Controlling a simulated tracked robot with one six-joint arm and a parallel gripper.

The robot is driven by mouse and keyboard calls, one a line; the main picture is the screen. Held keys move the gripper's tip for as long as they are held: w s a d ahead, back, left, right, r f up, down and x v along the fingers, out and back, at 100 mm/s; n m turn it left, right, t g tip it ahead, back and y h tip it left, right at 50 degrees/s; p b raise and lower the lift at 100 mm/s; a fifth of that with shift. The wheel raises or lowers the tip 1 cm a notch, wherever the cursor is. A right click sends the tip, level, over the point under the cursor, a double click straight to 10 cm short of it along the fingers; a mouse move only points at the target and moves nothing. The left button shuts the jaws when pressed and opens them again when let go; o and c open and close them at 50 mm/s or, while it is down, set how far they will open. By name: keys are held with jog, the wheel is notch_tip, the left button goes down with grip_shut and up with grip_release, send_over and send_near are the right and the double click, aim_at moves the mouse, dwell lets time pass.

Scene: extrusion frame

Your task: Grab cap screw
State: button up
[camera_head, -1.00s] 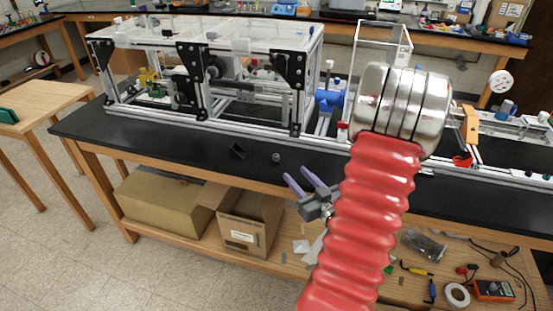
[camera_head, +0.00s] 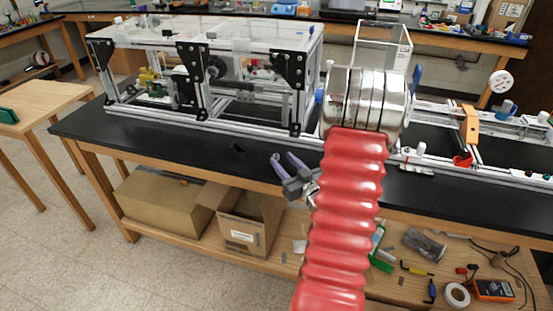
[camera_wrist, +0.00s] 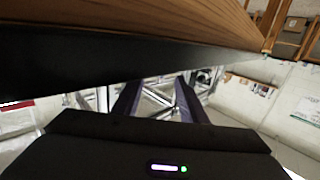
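My gripper (camera_head: 283,156) has two purple fingers, spread apart, at the front edge of the black bench top (camera_head: 165,140). Its fingers also show in the wrist view (camera_wrist: 155,95), apart, with only the distant metal frame seen between them. The cap screw is not visible now. The left fingertip covers the spot where a small dark piece stood in the earlier head view. I cannot tell whether the screw is between the fingers or behind one. My red ribbed arm covers part of the bench to the right.
The extrusion frame (camera_head: 205,120) stands behind. A lower shelf holds an open cardboard box (camera_head: 240,234) and loose tools. The bench's wooden edge (camera_wrist: 180,20) is close in the wrist view.

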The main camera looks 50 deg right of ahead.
aim_at(277, 157)
jog(key=x, duration=0.4)
jog(key=shift+w+a+f, duration=0.15)
jog(key=shift+a+f, duration=0.05)
jog(key=shift+a, duration=0.05)
jog(key=shift+w+d, duration=0.2)
jog(key=shift+w, duration=0.3)
jog(key=shift+c, duration=0.5)
grip_shut()
